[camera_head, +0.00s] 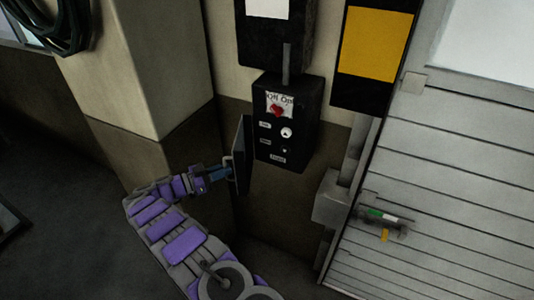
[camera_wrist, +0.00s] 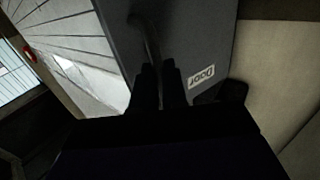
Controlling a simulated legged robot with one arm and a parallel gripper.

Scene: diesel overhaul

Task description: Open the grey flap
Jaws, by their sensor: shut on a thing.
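The grey flap (camera_head: 242,155) stands swung out from the left side of the black control box (camera_head: 298,155), seen nearly edge-on, so the box's front shows. In the wrist view the flap (camera_wrist: 195,40) fills the upper middle, with a "Door" label (camera_wrist: 201,77) and a curved dark handle (camera_wrist: 150,35). My gripper (camera_head: 228,171) reaches the flap's outer side from the left. In the wrist view my gripper (camera_wrist: 160,72) is shut on the handle; the exact contact is dark. A red knob (camera_head: 277,111) under an "Off On" label shows on the box.
A pillar (camera_head: 150,60) stands left of the box. A black and yellow panel (camera_head: 376,45) hangs to the right, beside a slatted grey door (camera_head: 440,190) with a handle (camera_head: 385,220). Floor (camera_head: 50,190) at the left is mostly clear.

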